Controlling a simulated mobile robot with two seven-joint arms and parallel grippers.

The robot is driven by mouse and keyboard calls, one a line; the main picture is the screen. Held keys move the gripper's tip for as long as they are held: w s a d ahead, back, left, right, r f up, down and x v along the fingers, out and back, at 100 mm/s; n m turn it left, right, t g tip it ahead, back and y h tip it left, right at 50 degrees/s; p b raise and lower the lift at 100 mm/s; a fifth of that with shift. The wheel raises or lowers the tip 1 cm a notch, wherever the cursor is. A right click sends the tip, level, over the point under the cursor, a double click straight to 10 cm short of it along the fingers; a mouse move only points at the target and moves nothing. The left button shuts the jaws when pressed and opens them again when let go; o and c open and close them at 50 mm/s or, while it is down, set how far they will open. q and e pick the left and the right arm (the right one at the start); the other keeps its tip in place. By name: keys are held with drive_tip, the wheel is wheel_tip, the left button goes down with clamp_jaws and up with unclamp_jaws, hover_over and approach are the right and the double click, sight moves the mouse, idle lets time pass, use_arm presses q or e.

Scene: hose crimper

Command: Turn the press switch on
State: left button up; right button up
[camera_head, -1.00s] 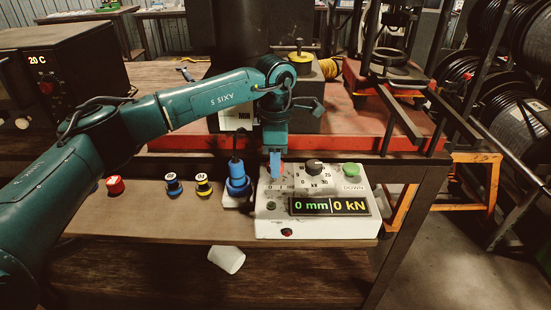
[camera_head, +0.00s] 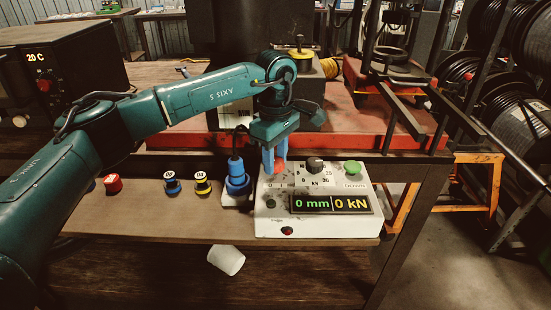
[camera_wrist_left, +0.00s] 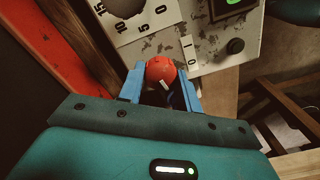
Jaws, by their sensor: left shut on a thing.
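The press control box (camera_head: 265,225) is white and stands on the table, with a display reading 0 mm and 0 kN. Its red switch knob (camera_wrist_left: 160,70) sits beside the I and O marks, seen in the left wrist view. My left gripper (camera_wrist_left: 161,85) has its blue fingers on both sides of the red knob and is shut on it. In the head view the left gripper (camera_head: 274,165) points down at the box's upper left corner and partly hides the knob. My right gripper is not in view.
A black dial (camera_head: 314,165) and a green button (camera_head: 352,167) sit right of the gripper on the box. A blue plug (camera_head: 236,180) stands close to its left. Small red, blue and yellow items lie further left. A white cup (camera_head: 226,260) lies below.

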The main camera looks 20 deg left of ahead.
sight(276, 160)
use_arm(q)
drive_tip(key=m, duration=0.5)
drive_tip(key=shift+m, duration=0.3)
drive_tip(key=m, duration=0.5)
drive_tip(key=shift+b, duration=0.4)
drive_tip(key=shift+m, duration=0.4)
drive_tip(key=o, duration=1)
drive_tip(key=shift+r, duration=0.1)
wheel_tip(276, 160, up, 13)
